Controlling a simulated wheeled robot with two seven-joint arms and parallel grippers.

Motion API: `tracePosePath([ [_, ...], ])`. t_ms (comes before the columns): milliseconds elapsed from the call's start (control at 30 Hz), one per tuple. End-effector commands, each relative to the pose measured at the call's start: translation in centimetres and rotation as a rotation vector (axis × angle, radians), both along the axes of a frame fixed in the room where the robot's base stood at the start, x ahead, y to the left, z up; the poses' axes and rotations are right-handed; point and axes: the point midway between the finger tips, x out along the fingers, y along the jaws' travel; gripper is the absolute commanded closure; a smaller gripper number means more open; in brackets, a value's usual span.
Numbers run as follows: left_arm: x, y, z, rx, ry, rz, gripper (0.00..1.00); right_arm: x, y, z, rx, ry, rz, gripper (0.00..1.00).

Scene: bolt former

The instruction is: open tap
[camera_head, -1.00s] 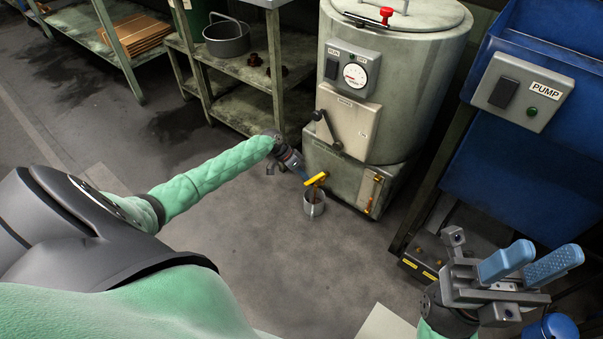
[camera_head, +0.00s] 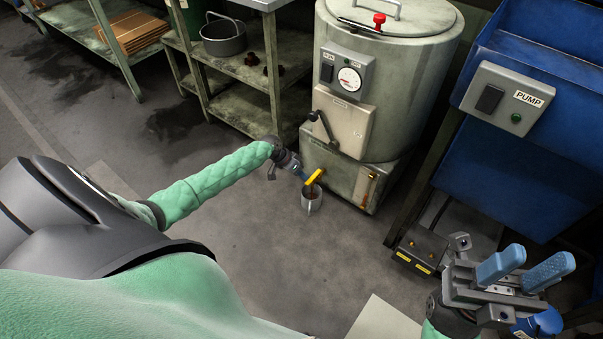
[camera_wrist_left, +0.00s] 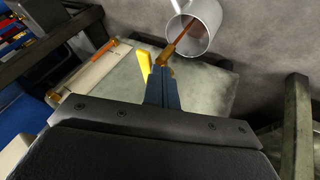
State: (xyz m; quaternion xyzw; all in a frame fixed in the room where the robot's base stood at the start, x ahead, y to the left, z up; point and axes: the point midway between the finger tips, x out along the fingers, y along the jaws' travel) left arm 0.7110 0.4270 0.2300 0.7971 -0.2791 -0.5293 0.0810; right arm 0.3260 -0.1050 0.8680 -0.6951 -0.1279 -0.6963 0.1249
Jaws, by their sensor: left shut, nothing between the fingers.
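The yellow tap handle (camera_head: 314,177) is low on the front of the grey tank's base (camera_head: 341,184). It is tilted in the head view and also shows in the left wrist view (camera_wrist_left: 144,62). My left gripper (camera_head: 303,175) is shut and empty, its blue fingertips (camera_wrist_left: 161,80) right beside the handle; contact is unclear. A metal can (camera_head: 312,203) stands on the floor below the tap. In the left wrist view a brown-orange streak (camera_wrist_left: 182,36) runs from the brass spout into the can (camera_wrist_left: 205,22), looking like flowing liquid. My right gripper (camera_head: 525,267) is open and empty.
A blue machine with a PUMP switch box (camera_head: 507,97) stands at the right. A black box with yellow labels (camera_head: 421,248) is on the floor below it. A shelf with a pot (camera_head: 223,37) stands behind left.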

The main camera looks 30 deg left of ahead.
Motion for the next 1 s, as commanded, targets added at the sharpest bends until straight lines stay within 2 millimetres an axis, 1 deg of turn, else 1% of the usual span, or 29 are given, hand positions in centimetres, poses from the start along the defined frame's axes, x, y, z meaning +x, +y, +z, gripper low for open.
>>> tracePosePath([
  [267, 0.0, 0.0, -0.2, 0.000, 0.002, -0.001, 1.00, 0.1, 0.2, 0.1, 0.004, -0.002, 0.006, 0.64],
  [733, 1.1, 1.1, -0.1, -0.001, 0.001, -0.001, 1.00, 0.0, 0.2, -0.6, 0.007, -0.001, 0.007, 0.64],
  [933, 1.1, 1.1, -0.1, -0.001, 0.001, -0.001, 1.00, 0.1, 0.2, -0.5, 0.013, 0.006, 0.017, 0.64],
  [1000, 1.1, 1.0, 0.0, -0.001, 0.001, -0.001, 1.00, 0.1, 0.4, 0.0, 0.010, 0.001, 0.024, 0.64],
])
